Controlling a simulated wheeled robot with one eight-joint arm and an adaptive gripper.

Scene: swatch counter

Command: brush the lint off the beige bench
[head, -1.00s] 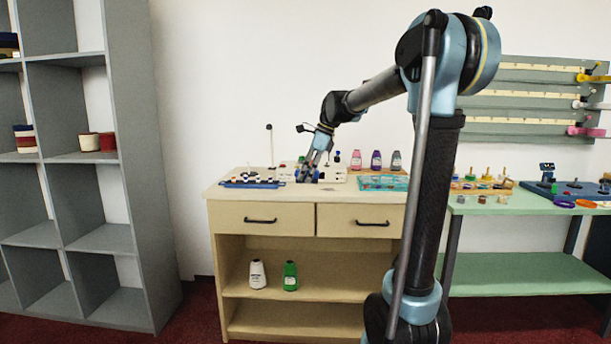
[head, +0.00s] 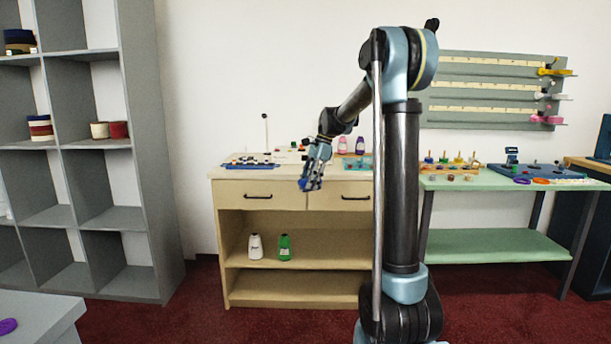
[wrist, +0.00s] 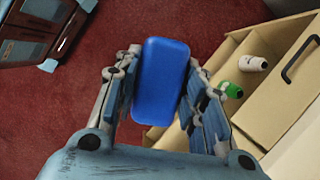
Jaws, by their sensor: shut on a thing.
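The beige bench (head: 240,298) stands against the back wall, with two drawers and open shelves below its top. My gripper (head: 312,184) is in front of the bench's drawers in the head view. In the wrist view my gripper (wrist: 160,85) is shut on a blue block-like thing (wrist: 168,62) with rounded edges, held between both fingers. Its underside is hidden, so I cannot tell whether it has bristles. I cannot make out lint on the bench top from here.
A blue rack (head: 250,163) and bottles (head: 360,145) stand on the bench top. A green table (head: 480,182) is at right, grey shelving (head: 150,200) at left. A grey surface (head: 40,315) is at lower left.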

